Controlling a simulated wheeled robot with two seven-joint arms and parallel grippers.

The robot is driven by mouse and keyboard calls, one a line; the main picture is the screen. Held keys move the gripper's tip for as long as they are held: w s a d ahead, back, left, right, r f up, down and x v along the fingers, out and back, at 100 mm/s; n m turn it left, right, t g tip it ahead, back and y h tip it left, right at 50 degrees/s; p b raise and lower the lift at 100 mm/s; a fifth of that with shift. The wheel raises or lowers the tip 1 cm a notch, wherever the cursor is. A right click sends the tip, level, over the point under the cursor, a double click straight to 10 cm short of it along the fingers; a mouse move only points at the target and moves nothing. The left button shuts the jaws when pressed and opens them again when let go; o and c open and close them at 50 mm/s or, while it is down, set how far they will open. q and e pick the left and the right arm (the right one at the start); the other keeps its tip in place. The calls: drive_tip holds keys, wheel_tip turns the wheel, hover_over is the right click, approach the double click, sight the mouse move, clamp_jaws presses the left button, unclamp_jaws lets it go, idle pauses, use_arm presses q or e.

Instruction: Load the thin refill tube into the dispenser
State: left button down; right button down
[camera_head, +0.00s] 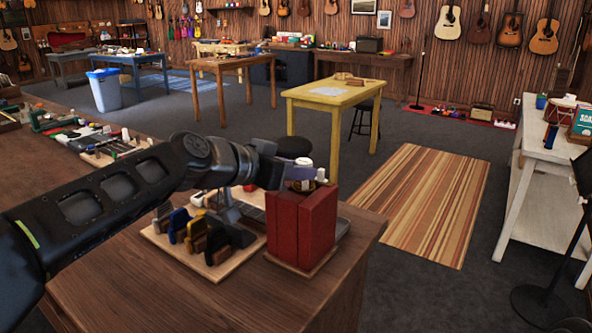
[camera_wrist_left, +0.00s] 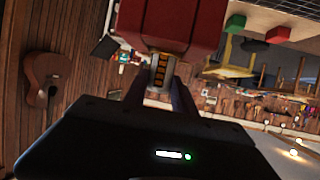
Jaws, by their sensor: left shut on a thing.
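The red dispenser (camera_head: 302,228) stands upright on a small wooden base near the counter's right end. My left gripper (camera_head: 305,180) is at the top of the dispenser, on its back-left side. In the left wrist view, its two fingers (camera_wrist_left: 160,88) are shut on a small pale piece with yellow-orange bars (camera_wrist_left: 160,72), which I take for the refill tube. The piece's far end meets the edge of the red dispenser (camera_wrist_left: 180,22) there. I cannot tell whether it is inside or only against it. My right gripper is not in view.
A wooden board (camera_head: 205,265) with several dark, blue and tan holders lies left of the dispenser, under my left arm. The counter (camera_head: 200,308) is bare in front. A yellow table (camera_head: 330,95) and a striped rug (camera_head: 430,205) are beyond.

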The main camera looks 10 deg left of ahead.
use_arm(q)
drive_tip(key=shift+f, duration=0.2)
drive_tip(key=c, duration=1)
unclamp_jaws()
drive_tip(key=shift+r, duration=0.1)
drive_tip(key=shift+c, duration=0.2)
drive_tip(key=shift+r, duration=0.1)
drive_tip(key=shift+r, duration=0.15)
drive_tip(key=shift+s+a, duration=0.25)
drive_tip(key=shift+s, duration=0.1)
drive_tip(key=b+v, duration=0.2)
drive_tip(key=v, duration=0.9)
drive_tip(key=shift+s+r, duration=0.1)
